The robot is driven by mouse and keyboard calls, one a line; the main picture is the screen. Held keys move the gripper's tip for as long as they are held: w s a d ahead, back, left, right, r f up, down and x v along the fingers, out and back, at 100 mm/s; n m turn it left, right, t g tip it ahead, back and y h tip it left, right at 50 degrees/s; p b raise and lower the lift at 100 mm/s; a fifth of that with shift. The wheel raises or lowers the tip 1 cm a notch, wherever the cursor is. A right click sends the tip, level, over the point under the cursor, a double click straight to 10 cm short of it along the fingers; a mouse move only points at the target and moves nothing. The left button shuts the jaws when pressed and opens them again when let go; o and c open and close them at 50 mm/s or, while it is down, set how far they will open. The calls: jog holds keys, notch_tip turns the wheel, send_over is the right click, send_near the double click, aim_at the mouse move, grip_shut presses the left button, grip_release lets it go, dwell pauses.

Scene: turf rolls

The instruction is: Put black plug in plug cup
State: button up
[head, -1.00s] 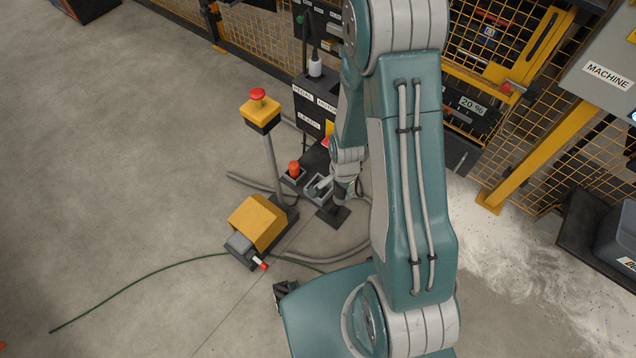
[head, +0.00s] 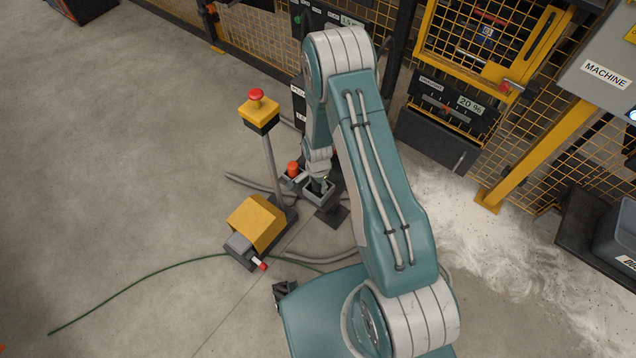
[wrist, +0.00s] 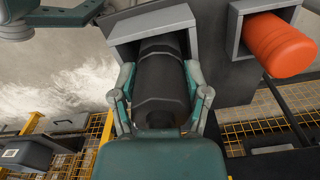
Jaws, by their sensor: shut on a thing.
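The black plug (wrist: 160,88) lies between the two fingers of my gripper (wrist: 160,72) in the wrist view, and the gripper is shut on it. The plug's far end reaches into the mouth of a square grey cup (wrist: 150,22). How deep it sits, and whether it touches the bottom, is hidden. In the head view my gripper (head: 319,184) is right at the grey cup (head: 320,200), and the plug cannot be made out clearly there.
An orange plug (wrist: 278,45) sits in a neighbouring grey cup; it also shows in the head view (head: 292,168). A yellow-topped post with a red button (head: 257,112) and a yellow pedal box (head: 256,222) stand to the left. Mesh fencing (head: 470,45) is behind.

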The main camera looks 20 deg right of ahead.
jog(key=shift+f, duration=0.2)
jog(key=o, duration=1.2)
jog(key=shift+r, duration=0.1)
